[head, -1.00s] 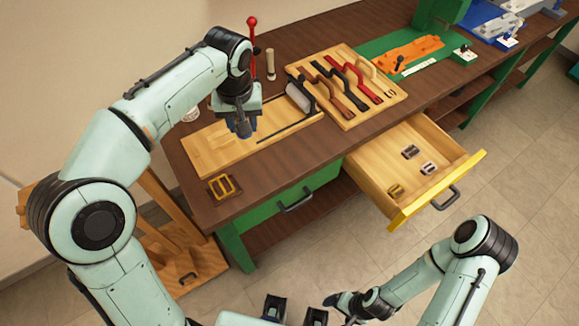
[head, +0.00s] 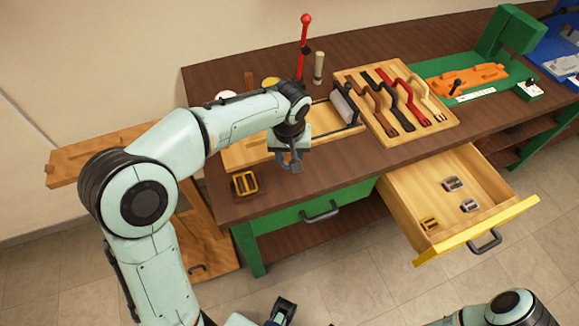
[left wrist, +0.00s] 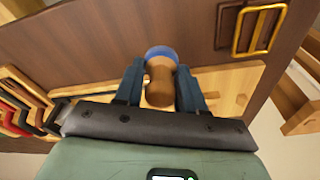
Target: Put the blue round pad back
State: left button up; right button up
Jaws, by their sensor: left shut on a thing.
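The blue round pad (left wrist: 161,53) shows in the left wrist view as a blue disc on the end of a brown wooden handle (left wrist: 160,85). My left gripper (left wrist: 160,88) is shut on the handle, one dark finger on each side. In the head view my left gripper (head: 291,163) hangs over the near left part of the bench, right of the brass buckle (head: 245,183). The pad cannot be made out in the head view.
A light board (head: 245,152) lies behind the left gripper. An upright red-handled tool (head: 304,45), a yellow round thing (head: 270,82) and a white one (head: 226,95) stand further back. A tool board (head: 440,130) lies right. A drawer (head: 405,190) stands open.

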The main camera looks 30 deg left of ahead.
aim_at(289, 174)
pick_arm(q)
jog(key=shift+f+b, duration=0.3)
jog(key=shift+f, duration=2.3)
jog(key=shift+f, duration=0.2)
jog(key=o, duration=0.9)
jog(key=shift+r, duration=0.1)
jog(key=shift+o, duration=0.2)
jog(key=shift+r, duration=0.1)
